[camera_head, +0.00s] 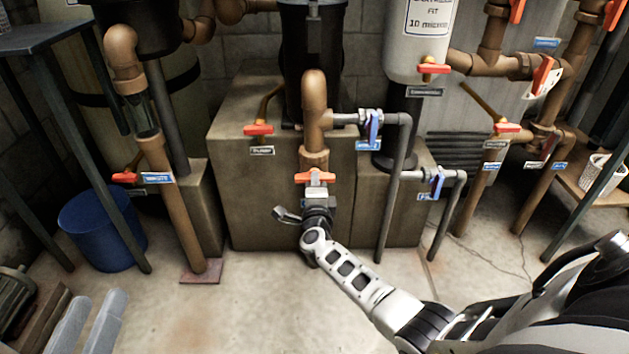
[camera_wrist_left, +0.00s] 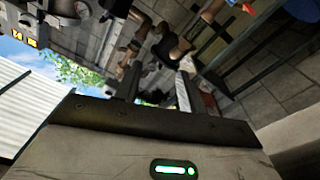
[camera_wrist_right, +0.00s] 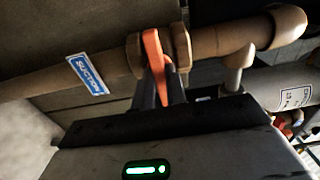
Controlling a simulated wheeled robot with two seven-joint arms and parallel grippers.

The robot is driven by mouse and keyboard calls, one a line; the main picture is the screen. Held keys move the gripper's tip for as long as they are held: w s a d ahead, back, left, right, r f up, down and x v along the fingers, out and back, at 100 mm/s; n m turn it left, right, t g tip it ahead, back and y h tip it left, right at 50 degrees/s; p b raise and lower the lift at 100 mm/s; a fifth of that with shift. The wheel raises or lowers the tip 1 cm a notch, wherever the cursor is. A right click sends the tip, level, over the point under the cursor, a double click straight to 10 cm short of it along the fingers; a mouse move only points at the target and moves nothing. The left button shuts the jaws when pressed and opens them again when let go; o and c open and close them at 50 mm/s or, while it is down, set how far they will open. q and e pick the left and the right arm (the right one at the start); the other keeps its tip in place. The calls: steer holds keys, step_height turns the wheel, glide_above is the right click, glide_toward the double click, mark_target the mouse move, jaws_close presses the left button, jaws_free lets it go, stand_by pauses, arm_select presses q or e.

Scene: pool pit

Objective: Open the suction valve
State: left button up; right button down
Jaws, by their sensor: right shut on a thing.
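The suction valve's orange handle (camera_head: 315,177) lies crosswise on the vertical copper pipe (camera_head: 315,110) in the middle of the head view. In the right wrist view the orange handle (camera_wrist_right: 154,50) crosses the pipe, beside a blue SUCTION label (camera_wrist_right: 87,74). My right gripper (camera_wrist_right: 161,92) is shut on this handle, with a finger on each side; the fingers hide part of it. In the head view my right gripper (camera_head: 316,200) is just below the handle. My left gripper (camera_wrist_left: 158,88) shows in its wrist view, with its fingers apart and nothing between them.
Other orange handles sit nearby, including one on the left pipe (camera_head: 124,178) and one above a tan block (camera_head: 258,129). Blue-handled valves (camera_head: 374,128) stand close on the right. A blue bucket (camera_head: 102,230) stands at left. The front floor (camera_head: 240,300) is clear.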

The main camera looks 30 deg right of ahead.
steer(key=n+p, duration=0.6)
steer(key=n, duration=1.2)
steer(key=shift+n+p, duration=0.4)
steer(key=c, duration=1.3)
jaws_free()
arm_select(q)
steer(key=f+g+y, duration=0.1)
steer(key=s+f+g, duration=0.1)
steer(key=a+f+g+y, duration=0.1)
steer(key=shift+s+f+m+y, duration=0.3)
steer(key=shift+f, duration=0.05)
